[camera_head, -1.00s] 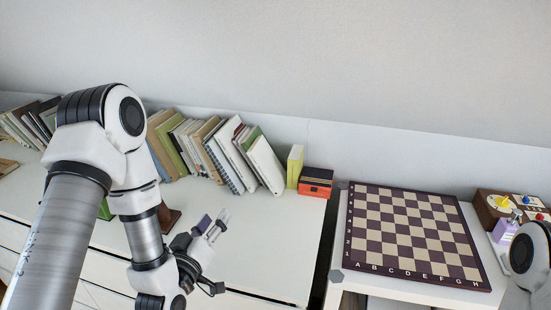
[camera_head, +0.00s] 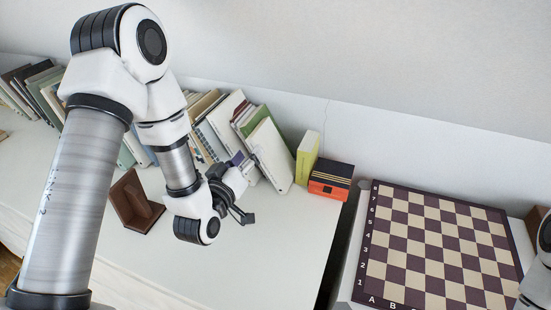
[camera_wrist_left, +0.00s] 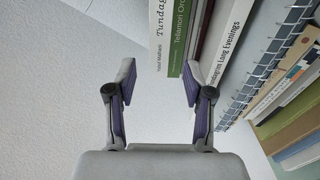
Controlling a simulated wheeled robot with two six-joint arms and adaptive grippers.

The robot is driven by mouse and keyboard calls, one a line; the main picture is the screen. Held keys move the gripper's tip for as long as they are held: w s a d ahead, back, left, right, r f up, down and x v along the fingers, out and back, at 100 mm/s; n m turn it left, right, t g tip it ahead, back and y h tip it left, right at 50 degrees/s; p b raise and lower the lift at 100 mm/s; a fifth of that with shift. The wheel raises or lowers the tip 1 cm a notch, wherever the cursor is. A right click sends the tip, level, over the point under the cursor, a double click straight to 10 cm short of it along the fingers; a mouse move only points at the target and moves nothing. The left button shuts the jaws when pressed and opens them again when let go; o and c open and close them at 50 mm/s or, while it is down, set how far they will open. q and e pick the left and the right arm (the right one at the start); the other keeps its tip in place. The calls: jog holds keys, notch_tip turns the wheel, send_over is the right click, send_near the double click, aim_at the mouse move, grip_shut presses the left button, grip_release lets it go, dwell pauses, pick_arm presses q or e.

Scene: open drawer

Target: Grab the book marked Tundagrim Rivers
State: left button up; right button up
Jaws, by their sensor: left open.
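In the left wrist view, a pale book spine (camera_wrist_left: 163,28) reads "Tundag…" at the top edge; the rest of its title is cut off. In the head view the outermost leaning book is white (camera_head: 270,158), apparently the same one. My left gripper (camera_head: 248,160) is open and empty in front of that end of the row. My right gripper is out of frame.
Another white spine reading "…undagrim Long Evenings" (camera_wrist_left: 228,40) and a spiral-bound book (camera_wrist_left: 268,55) stand further along. A yellow box-like item (camera_head: 307,156) and an orange-black box (camera_head: 330,180) stand right of the row. A brown wooden bookend (camera_head: 134,203) and a chessboard (camera_head: 435,250) are also there.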

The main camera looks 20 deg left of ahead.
aim_at(253, 147)
pick_arm(q)
jog(key=w, duration=0.3)
jog(key=shift+w, duration=0.35)
jog(key=shift+a, duration=0.1)
grip_shut()
jog(key=shift+r+p, duration=0.1)
jog(key=shift+p, duration=0.2)
